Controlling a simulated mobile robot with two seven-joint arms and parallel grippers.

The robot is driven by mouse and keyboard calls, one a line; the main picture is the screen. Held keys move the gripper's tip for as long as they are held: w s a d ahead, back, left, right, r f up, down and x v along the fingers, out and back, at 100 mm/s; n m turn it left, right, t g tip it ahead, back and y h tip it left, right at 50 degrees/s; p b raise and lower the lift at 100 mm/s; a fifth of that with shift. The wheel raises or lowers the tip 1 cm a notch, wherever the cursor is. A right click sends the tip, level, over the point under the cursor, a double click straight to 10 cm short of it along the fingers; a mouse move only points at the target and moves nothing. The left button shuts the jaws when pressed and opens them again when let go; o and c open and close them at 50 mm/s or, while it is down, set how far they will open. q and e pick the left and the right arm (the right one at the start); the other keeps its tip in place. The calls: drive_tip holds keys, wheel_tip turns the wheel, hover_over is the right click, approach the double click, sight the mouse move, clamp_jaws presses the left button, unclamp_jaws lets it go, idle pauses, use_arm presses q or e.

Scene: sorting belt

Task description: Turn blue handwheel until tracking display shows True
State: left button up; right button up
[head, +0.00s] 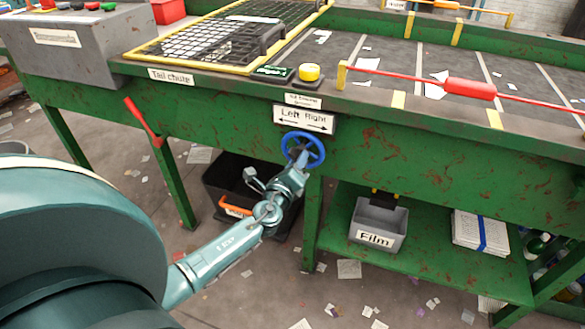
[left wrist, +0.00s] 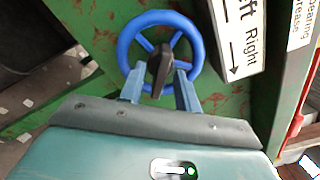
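The blue handwheel (head: 321,142) is mounted on the green front of the sorting belt, below a "Left Right" arrow sign (head: 304,118). My left gripper (head: 301,160) is at the wheel. In the left wrist view, the wheel (left wrist: 124,47) has a black knob (left wrist: 160,68) in front of it. The fingers of my left gripper (left wrist: 159,85) stand apart on either side of this knob, with narrow gaps showing. Contact at the fingertips is hard to judge. A small dark green panel (head: 273,71) sits on the ledge above; its text is unreadable. My right gripper is not in view.
A yellow button (head: 309,72) stands beside the panel. A red bar (head: 470,88) crosses above the belt. A red lever (head: 143,122) juts out at the left. A black bin (head: 222,178) and a grey "Film" bin (head: 378,222) are below. Paper scraps litter the floor.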

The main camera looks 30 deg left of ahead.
use_arm(q)
drive_tip(key=v, duration=1.3)
drive_tip(key=shift+b, duration=0.3)
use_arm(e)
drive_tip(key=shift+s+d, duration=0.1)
